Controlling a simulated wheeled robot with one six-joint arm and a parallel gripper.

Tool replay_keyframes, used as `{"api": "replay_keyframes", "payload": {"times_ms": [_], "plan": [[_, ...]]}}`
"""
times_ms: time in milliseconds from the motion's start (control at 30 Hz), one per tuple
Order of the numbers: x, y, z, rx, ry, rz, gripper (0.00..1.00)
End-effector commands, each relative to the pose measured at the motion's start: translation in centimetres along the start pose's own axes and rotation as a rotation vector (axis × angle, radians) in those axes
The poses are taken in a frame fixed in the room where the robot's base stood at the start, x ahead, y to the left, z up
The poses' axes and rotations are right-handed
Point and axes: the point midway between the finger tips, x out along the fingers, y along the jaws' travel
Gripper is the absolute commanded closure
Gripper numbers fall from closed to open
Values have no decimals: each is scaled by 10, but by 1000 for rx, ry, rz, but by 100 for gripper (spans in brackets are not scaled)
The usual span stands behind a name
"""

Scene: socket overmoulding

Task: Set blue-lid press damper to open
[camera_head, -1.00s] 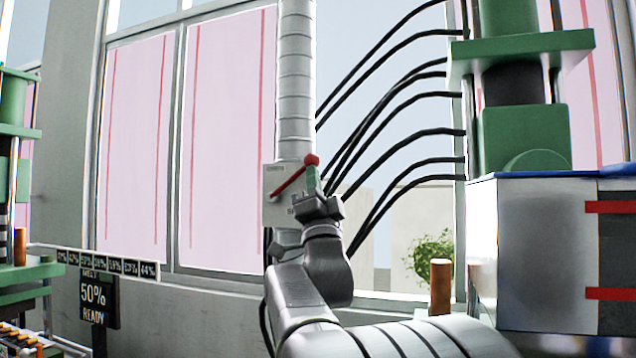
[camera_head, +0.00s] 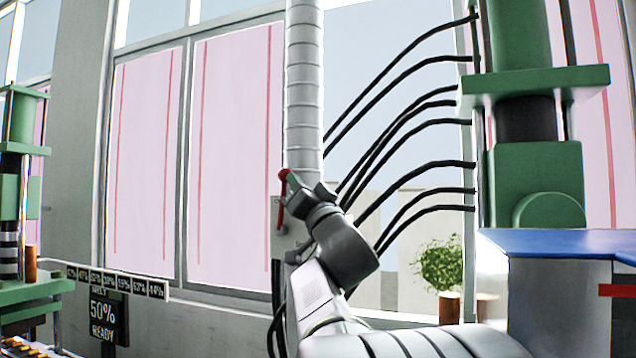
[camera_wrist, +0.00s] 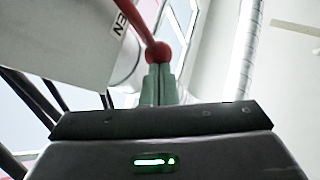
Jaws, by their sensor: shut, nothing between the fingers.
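The damper's red lever (camera_head: 281,205) stands nearly upright on a pale plate (camera_head: 280,246) at the grey duct (camera_head: 303,90), with its red ball knob at the top. In the wrist view the red knob (camera_wrist: 158,53) sits right at the tips of my gripper's green fingers (camera_wrist: 159,82), seemingly touching them. The fingers are together with nothing between them. In the head view my gripper (camera_head: 293,181) is just right of the knob and partly hides the plate. Letters "EN" show on the plate (camera_wrist: 80,40) in the wrist view.
The blue-lid press (camera_head: 560,242) stands at the right, with a green press column above. Several black hoses (camera_head: 420,120) run between duct and column. A sign (camera_head: 103,315) reads 50% READY at lower left. Pink-panelled windows lie behind.

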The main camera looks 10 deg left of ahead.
Motion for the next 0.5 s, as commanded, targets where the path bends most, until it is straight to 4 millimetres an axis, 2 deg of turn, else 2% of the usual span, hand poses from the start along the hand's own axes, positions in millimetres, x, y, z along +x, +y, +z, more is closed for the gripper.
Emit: {"api": "replay_keyframes", "payload": {"times_ms": [200, 500], "plan": [[10, -6, 2, 0, 1, -1, 100], [14, -8, 4, 0, 3, -2, 100]]}}
